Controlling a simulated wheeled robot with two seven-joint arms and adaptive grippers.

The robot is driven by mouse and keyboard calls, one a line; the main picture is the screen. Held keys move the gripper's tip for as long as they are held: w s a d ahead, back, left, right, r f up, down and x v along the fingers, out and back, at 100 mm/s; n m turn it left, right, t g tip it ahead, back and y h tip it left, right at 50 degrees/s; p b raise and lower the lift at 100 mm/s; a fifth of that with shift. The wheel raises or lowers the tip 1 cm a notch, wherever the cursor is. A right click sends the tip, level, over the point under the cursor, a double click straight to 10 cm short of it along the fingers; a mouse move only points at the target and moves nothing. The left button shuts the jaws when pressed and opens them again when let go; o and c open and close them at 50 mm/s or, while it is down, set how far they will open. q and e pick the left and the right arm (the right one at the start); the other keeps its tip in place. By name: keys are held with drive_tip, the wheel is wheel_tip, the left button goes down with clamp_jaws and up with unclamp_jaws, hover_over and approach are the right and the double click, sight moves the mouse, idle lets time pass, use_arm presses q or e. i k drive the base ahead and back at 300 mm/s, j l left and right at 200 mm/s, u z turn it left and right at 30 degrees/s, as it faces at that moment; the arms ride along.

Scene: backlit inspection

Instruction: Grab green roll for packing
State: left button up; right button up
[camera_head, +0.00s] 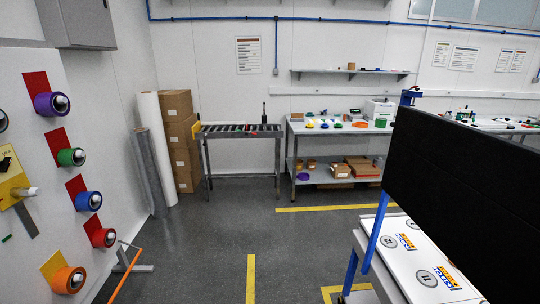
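The green roll (66,157) sits on a peg on the white board (28,110) at the left. It is second from the top in a slanting column of coloured rolls, under the purple roll (47,105) and above the blue roll (84,201). A silver peg end shows at its middle, and a red patch is on the board behind it. Neither of my grippers is in view.
A red roll (98,236) and an orange roll (65,281) hang lower. An orange bar (124,276) stands near the board's foot. A large black panel (460,190) and a white-topped table (395,262) fill the right. The grey floor (215,245) between is clear.

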sight(380, 123)
drive_tip(key=i+z, duration=0.1)
drive_tip(key=i, duration=1.1)
drive_tip(key=i+j, duration=0.15)
drive_tip(key=i, duration=1)
drive_tip(key=i+z, duration=0.3)
drive_tip(key=i, duration=0.15)
drive_tip(key=i+j+z, duration=0.1)
drive_tip(key=i+z, duration=0.25)
drive_tip(key=i, duration=0.15)
drive_tip(key=i+j+z, duration=0.3)
drive_tip(key=i, duration=0.15)
